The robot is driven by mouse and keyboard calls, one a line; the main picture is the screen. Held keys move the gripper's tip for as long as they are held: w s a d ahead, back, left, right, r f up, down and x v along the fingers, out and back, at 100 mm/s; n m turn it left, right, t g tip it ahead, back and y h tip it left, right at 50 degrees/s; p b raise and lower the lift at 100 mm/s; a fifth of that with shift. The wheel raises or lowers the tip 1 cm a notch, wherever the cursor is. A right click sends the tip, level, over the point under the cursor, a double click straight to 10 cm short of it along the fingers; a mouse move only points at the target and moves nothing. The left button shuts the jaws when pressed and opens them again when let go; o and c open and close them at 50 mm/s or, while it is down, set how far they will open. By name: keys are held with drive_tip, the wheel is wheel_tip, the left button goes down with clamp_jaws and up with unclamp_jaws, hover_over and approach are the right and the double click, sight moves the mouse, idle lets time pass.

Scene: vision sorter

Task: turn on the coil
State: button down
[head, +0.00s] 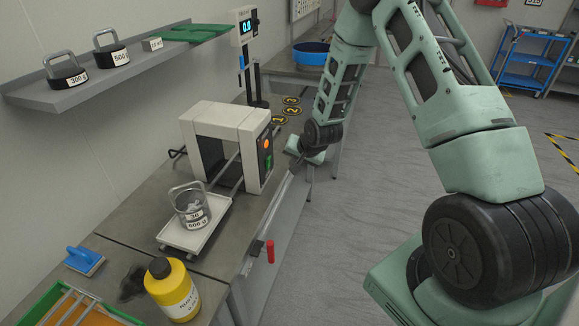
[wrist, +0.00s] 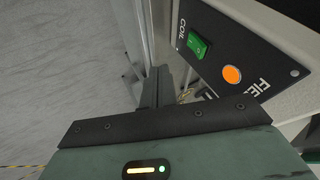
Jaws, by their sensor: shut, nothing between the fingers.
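The coil (head: 225,125) is a cream frame standing over the bench. Its dark end panel (head: 265,150) carries a round orange lamp (head: 267,143) and a green switch (head: 268,161). In the wrist view the green rocker switch (wrist: 197,44) sits beside the word COIL, and the bright orange lamp (wrist: 232,74) beside the word FIELD. I cannot tell which way the rocker is pressed. My gripper (head: 294,166) is shut and empty, to the right of the panel and apart from it. In the wrist view its fingers (wrist: 160,84) point past the panel's left side.
A stand with a display (head: 245,27) rises behind.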

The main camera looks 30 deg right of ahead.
drive_tip(key=shift+s+d+f+b+v, duration=0.1)
drive_tip(key=shift+b+v, duration=0.05)
drive_tip(key=shift+v, duration=0.55)
drive_tip(key=shift+s+d+f+b+v, duration=0.1)
drive_tip(key=shift+v, duration=0.55)
drive_tip(key=shift+s+f+b+v, duration=0.1)
drive_tip(key=shift+s+b+v, duration=0.05)
drive_tip(key=shift+v, duration=0.55)
drive_tip(key=shift+w, duration=0.1)
